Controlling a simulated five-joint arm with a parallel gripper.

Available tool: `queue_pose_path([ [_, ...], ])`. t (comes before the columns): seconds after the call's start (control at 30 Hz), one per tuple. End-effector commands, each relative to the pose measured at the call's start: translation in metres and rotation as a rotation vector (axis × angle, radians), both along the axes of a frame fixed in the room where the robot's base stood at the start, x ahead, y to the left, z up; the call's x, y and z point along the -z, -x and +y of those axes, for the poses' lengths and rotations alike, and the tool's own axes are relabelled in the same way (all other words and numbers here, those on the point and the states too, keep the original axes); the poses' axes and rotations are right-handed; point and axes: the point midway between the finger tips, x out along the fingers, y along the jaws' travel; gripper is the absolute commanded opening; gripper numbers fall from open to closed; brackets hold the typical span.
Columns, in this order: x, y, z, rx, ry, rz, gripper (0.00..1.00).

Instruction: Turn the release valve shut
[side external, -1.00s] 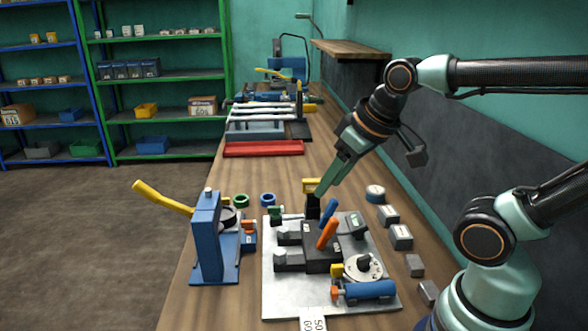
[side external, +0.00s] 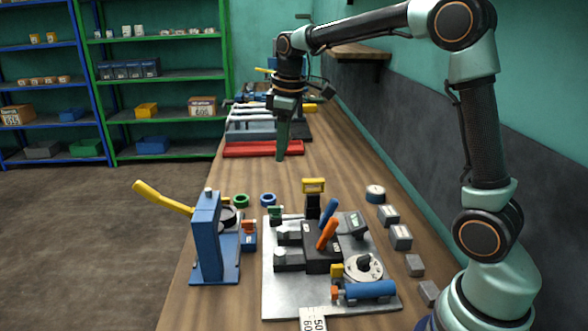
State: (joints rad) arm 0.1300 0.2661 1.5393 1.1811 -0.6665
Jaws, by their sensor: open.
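My gripper (side external: 281,156) points straight down above the bench, beyond the metal plate (side external: 288,303). Its fingers are seen edge-on, open and holding nothing, apart from the parts on the plate. No label marks the release valve, and I cannot tell for certain which part it is. The plate carries a black block (side external: 322,261) with a blue lever (side external: 328,212) and an orange lever (side external: 327,234). A yellow-topped black post (side external: 313,186) stands behind them. A round dial with a black knob (side external: 363,264) sits front right, by a blue cylinder (side external: 370,290) with an orange end.
A blue press (side external: 207,240) with a raised yellow handle (side external: 163,198) stands left of the plate. Green and blue rings (side external: 267,199) lie behind it. Small grey boxes (side external: 401,236) line the right side. A red bar (side external: 263,149) lies farther back. Bare wood lies between.

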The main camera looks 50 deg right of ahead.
Motion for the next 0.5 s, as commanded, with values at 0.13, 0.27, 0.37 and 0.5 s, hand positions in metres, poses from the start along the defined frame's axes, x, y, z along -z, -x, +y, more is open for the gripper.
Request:
queue_pose_path([
  [0.13, 0.031, -0.030, -0.017, -0.099, 0.005, 0.072, 0.45],
  [0.27, 0.055, -0.047, -0.029, -0.175, 0.004, 0.117, 0.45],
  [0.37, 0.068, -0.055, -0.035, -0.217, 0.001, 0.140, 0.45],
  [0.5, 0.078, -0.060, -0.040, -0.245, -0.001, 0.155, 0.45],
])
